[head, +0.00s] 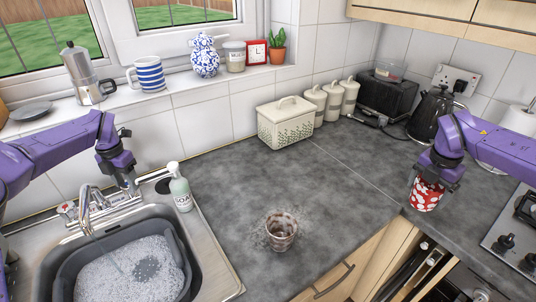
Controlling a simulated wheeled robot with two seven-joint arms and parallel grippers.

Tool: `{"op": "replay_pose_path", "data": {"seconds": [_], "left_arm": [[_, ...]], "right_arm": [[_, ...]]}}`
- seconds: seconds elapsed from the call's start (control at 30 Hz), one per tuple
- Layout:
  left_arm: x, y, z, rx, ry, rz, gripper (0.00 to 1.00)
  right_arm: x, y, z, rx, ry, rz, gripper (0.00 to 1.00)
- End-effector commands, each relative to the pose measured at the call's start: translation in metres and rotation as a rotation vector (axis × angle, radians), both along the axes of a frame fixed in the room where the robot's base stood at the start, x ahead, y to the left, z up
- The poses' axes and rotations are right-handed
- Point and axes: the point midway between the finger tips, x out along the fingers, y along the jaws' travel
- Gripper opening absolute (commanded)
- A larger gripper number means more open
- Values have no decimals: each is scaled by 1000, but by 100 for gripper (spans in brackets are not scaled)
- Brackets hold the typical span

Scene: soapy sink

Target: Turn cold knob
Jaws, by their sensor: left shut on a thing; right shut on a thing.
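The chrome tap (84,205) stands at the back of the sink. Its left knob (66,210) carries a red mark. My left gripper (127,184) is at the right end of the tap, shut on the cold knob, which its fingers mostly hide. A faint thin line below the spout looks like running water. My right gripper (430,180) is shut on a red cup with white spots (425,197), above the counter at the right.
A grey basin (62,278) of soapy water sits in the steel sink (222,277). A soap bottle (180,188) stands just right of my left gripper. A dirty cup (281,229) stands on the counter. The middle of the counter (330,195) is clear.

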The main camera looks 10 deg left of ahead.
Motion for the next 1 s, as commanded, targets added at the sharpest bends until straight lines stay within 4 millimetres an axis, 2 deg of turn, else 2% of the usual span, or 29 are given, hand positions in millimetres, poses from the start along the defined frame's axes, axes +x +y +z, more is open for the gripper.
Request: {"op": "replay_pose_path", "data": {"seconds": [0.27,0.3,0.37,0.63,0.73,0.87,1.0], "left_arm": [[1,0,1,0,-3,0,20],[1,0,1,0,-3,0,57],[1,0,1,0,-3,-1,76],[0,0,1,0,-1,-1,76],[1,0,7,1,-3,0,76],[2,-1,32,1,-6,-1,76],[2,-1,70,2,-6,-1,76]], "right_arm": [[0,0,1,1,-1,0,44],[0,0,1,1,-1,0,44],[0,0,1,1,-1,0,44],[0,0,0,1,-1,0,44],[0,0,-3,0,0,0,44],[0,0,-12,0,0,0,44],[0,0,-20,1,-1,0,44]]}}
